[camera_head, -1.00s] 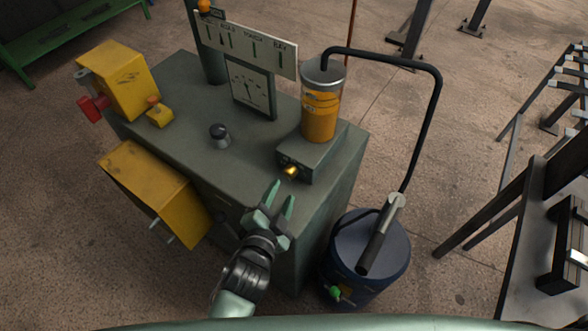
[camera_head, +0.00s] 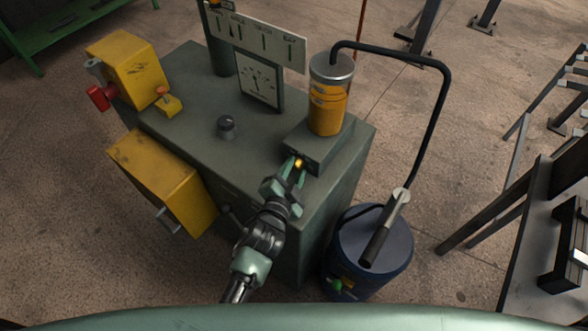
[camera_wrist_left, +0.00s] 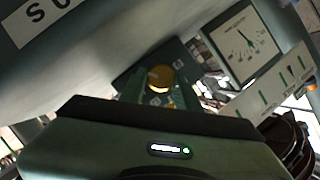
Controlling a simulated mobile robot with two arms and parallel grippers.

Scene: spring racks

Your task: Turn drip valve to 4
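The drip valve is a small brass knob (camera_head: 299,162) on the front of a grey block (camera_head: 318,150) under a glass cylinder of orange oil (camera_head: 328,108). My left gripper (camera_head: 297,170) reaches up to it from the front, its two green fingers apart, one on each side of the knob. In the left wrist view, the knob (camera_wrist_left: 160,78) sits between the fingertips (camera_wrist_left: 158,88). I cannot tell whether the fingers touch it. The numbers around the valve are too small to read. My right gripper is not in view.
The grey cabinet (camera_head: 190,85) carries a dial gauge (camera_head: 259,84), a black knob (camera_head: 227,127) and a sign board (camera_head: 262,38). Yellow boxes (camera_head: 165,180) hang on its left. A black hose (camera_head: 436,110) arches from the cylinder above a blue drum (camera_head: 385,245) at right.

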